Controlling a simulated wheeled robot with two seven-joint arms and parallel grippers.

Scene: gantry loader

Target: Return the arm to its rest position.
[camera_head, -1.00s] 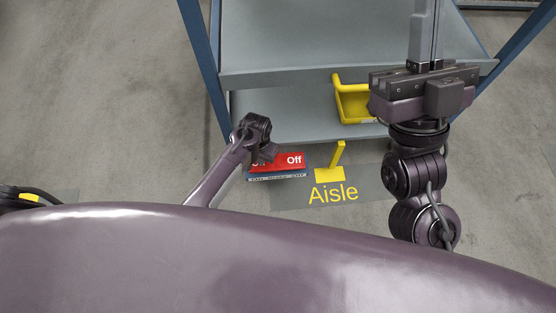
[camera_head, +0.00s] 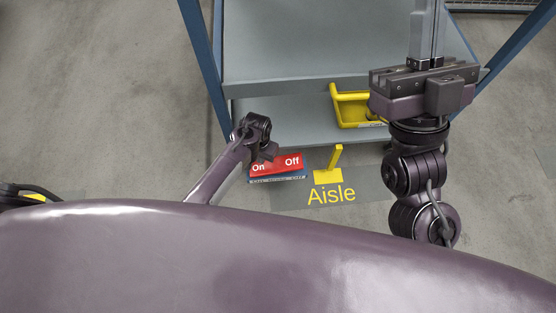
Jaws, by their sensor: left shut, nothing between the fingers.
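A yellow open bin (camera_head: 337,104) is on the lower shelf. A red On/Off panel (camera_head: 292,163), a yellow post (camera_head: 336,157) and an "Aisle" floor mark (camera_head: 331,194) lie before the rack. Blue posts (camera_head: 203,60) flank it.

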